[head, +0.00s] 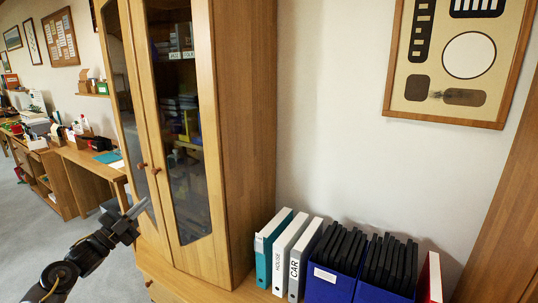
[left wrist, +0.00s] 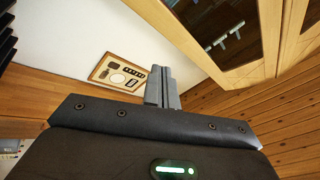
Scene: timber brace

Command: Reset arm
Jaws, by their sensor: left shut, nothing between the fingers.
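My left gripper (head: 136,209) is in the lower left of the head view, in front of the wooden cabinet and close to its lower left door. In the left wrist view its fingers (left wrist: 161,88) are together with nothing between them. My left arm comes in from the bottom left corner. My right gripper is in neither view.
The tall glass-door cabinet (head: 242,125) has two round knobs near my left gripper. Binders (head: 285,250) and blue boxes (head: 335,284) of black cases stand on the low surface to its right. A long desk (head: 80,153) runs along the left wall. Grey floor (head: 30,235) is open at left.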

